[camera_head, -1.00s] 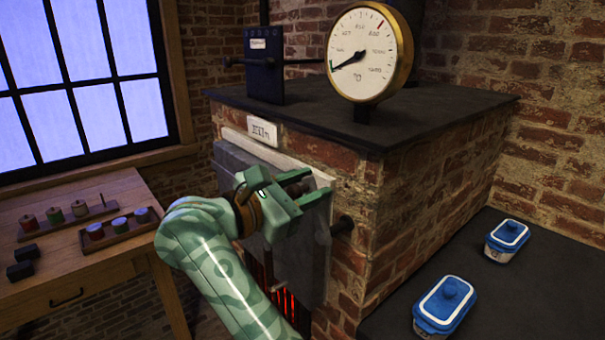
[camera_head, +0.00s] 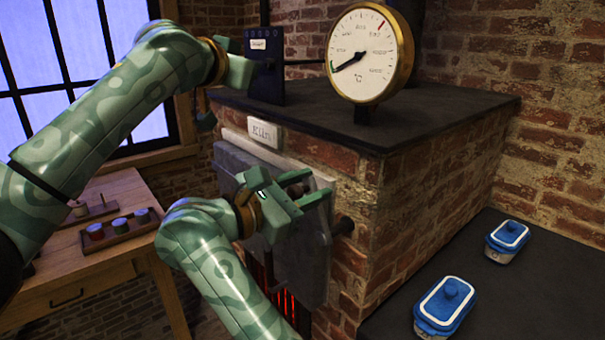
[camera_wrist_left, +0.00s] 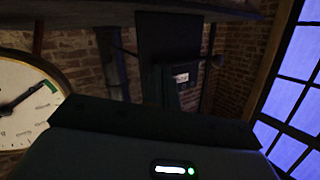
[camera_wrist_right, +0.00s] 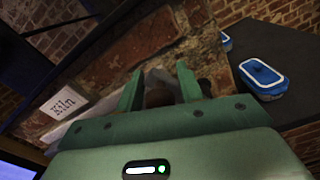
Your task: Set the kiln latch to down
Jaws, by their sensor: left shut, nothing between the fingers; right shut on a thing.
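The brick kiln (camera_head: 370,190) has a grey door (camera_head: 312,250) on its front and a "Kiln" label (camera_head: 263,131) above it. My right gripper (camera_head: 305,187) is at the upper right of the door, shut on a brown, rounded grip (camera_wrist_right: 158,97), mostly hidden by the fingers. A dark knob (camera_head: 344,226) sticks out by the door's right edge. I cannot tell which part is the latch, or how it is set. My left gripper (camera_head: 248,72) is shut and empty, in front of a dark labelled box (camera_head: 266,85) on the kiln top; it hides the left part of the box's rod.
A round gauge (camera_head: 365,55) stands on the kiln top. Two blue-lidded jars (camera_head: 447,300) (camera_head: 507,238) sit on the dark ledge at right. A wooden table (camera_head: 110,265) with a tray of small jars stands at left, partly behind my left arm.

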